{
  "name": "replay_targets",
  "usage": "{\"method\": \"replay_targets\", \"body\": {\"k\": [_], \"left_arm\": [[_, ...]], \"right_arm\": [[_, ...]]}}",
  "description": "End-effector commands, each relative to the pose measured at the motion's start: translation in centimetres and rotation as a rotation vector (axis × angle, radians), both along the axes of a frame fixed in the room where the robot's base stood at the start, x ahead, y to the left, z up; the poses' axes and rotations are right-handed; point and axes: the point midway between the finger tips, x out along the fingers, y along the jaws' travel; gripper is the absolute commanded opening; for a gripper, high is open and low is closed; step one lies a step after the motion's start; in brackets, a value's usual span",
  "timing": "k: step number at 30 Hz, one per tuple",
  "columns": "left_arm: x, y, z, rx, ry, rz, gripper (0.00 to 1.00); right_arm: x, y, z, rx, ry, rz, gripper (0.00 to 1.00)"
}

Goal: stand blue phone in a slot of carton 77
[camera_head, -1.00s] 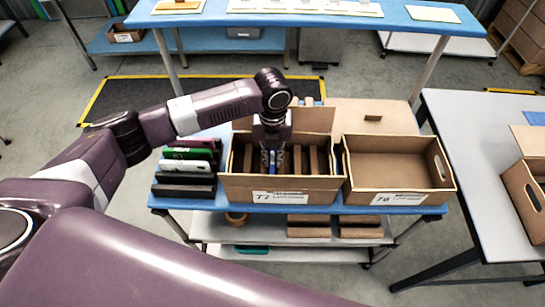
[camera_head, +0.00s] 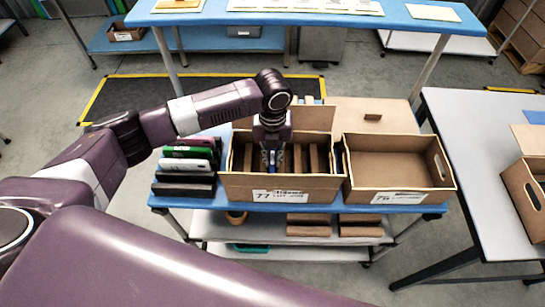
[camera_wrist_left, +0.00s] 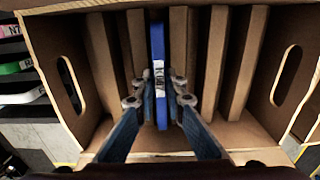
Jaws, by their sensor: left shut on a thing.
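Carton 77 (camera_head: 235,188) stands open on the blue-topped cart, with several brown upright dividers inside. The blue phone (camera_wrist_left: 160,60) is on edge in the left wrist view, between two dividers inside the carton, with a white label on its edge. My left gripper (camera_wrist_left: 160,98) reaches down into the carton from above and is shut on the blue phone. In the head view the gripper (camera_head: 272,160) hides most of the phone. Whether the phone touches the carton floor cannot be told. My right gripper is not in view.
Carton 76 (camera_head: 395,165) stands open and empty to the right of carton 77. A rack of several phones (camera_head: 185,178) stands to the left. A raised carton flap (camera_head: 312,119) is behind the gripper. A grey table (camera_head: 480,170) is at the right.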

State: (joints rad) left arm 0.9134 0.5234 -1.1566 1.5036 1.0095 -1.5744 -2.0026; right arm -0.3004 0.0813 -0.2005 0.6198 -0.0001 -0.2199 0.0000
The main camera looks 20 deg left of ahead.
Motion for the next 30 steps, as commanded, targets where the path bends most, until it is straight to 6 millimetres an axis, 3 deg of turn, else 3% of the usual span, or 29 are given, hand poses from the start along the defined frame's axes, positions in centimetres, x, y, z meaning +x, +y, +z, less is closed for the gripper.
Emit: {"method": "replay_targets", "body": {"k": [5, 6, 11, 22, 30], "left_arm": [[0.0, 0.0, 0.0, -0.001, 0.000, 0.000, 0.00], [0.0, 0.0, 0.0, -0.001, 0.000, 0.000, 0.14], [0.0, 0.0, 0.0, -0.001, 0.000, 0.000, 0.31], [0.1, 0.0, 0.6, -0.001, -0.001, 0.000, 0.31], [0.2, 0.0, 5.6, -0.002, -0.005, 0.000, 0.31]], "right_arm": [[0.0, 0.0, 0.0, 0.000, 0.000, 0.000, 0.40], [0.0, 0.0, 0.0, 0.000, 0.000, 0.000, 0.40], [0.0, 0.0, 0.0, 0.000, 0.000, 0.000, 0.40], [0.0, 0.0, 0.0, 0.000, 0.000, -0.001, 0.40], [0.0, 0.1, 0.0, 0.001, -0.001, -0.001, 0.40]]}}
